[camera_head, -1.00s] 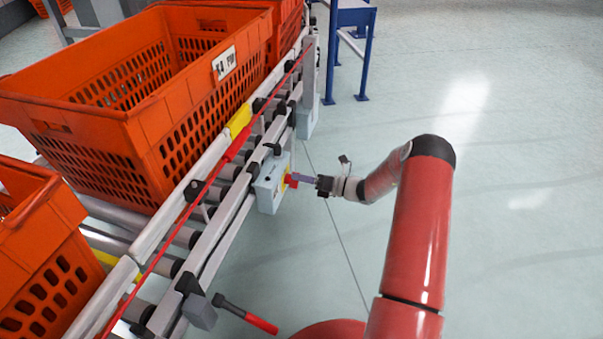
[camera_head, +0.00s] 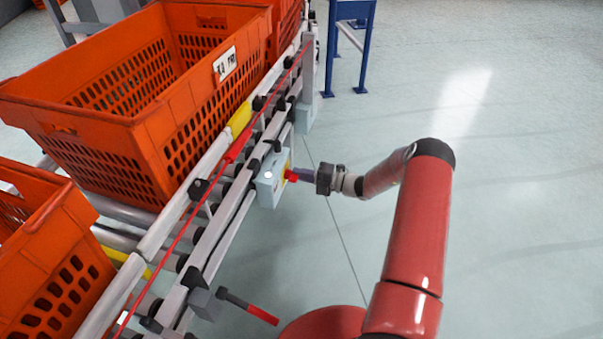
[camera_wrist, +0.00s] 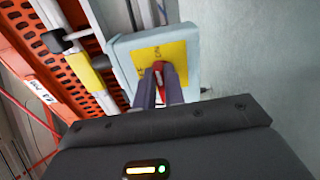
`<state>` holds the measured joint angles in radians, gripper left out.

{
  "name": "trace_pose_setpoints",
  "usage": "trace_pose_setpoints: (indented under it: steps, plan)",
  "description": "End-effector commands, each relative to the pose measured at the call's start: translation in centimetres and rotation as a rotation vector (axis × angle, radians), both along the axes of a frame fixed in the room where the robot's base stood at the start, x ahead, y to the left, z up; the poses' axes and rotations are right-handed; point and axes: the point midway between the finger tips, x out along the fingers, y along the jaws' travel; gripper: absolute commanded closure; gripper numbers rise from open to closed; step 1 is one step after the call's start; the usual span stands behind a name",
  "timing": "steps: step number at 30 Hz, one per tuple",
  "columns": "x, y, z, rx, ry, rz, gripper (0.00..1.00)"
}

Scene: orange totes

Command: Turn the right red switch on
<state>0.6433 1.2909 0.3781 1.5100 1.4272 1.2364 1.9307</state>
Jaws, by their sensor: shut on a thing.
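The red switch (camera_wrist: 158,68) sits on a yellow plate (camera_wrist: 176,58) on a grey box. In the wrist view, my gripper (camera_wrist: 159,82) has its two purple-grey fingers closed around the switch's handle. The fingers hide part of the switch. In the head view, the grey switch box (camera_head: 268,190) is fixed to the side of the conveyor. My gripper (camera_head: 293,175) reaches it from the right, with its fingertips at the red switch (camera_head: 289,175). The exact angle of the switch is hard to read.
Orange totes (camera_head: 170,130) stand on the roller conveyor at left, with a red cord (camera_head: 185,228) along its rail. A red-ended lever (camera_head: 250,308) sticks out below. Another grey box (camera_head: 305,118) is farther along. The floor at right is clear.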

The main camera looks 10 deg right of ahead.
Motion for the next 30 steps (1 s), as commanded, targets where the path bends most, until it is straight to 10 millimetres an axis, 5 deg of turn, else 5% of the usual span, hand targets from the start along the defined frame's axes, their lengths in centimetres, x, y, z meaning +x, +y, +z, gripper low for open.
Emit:
trace_pose_setpoints:
  steps: [18,19,24,30]
  plan:
    - [0.24,0.21,0.13,0.024,0.035,-0.002,1.0]
    - [0.24,0.21,0.13,0.024,0.035,-0.002,0.88]
    - [0.19,0.25,0.07,0.023,0.036,-0.001,0.67]
    - [0.1,0.17,-0.01,0.022,0.036,0.0,0.67]
